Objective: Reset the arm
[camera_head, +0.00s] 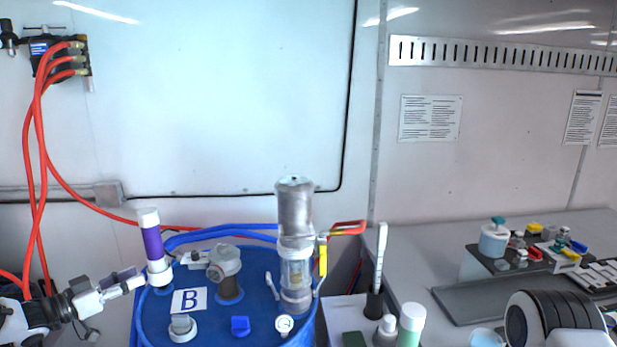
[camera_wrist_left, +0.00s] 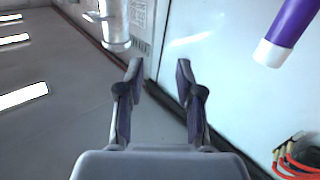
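My left gripper (camera_head: 138,278) is at the left of the blue drum (camera_head: 259,297) in the head view. Its fingers (camera_wrist_left: 159,68) are spread with nothing between them in the left wrist view. A purple tube with white ends (camera_head: 152,243) stands upright at the drum's left edge, close to the fingertips in the picture. It also shows in the left wrist view as a purple tube (camera_wrist_left: 288,28), outside the fingers at the upper right. A metal and clear cylinder (camera_head: 295,212) stands on the drum; a similar metal piece (camera_wrist_left: 115,25) shows at the upper left of the wrist view. My right gripper is not in view.
Red hoses (camera_head: 40,170) hang at the left. A grey bench (camera_head: 430,262) with small items is at the right.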

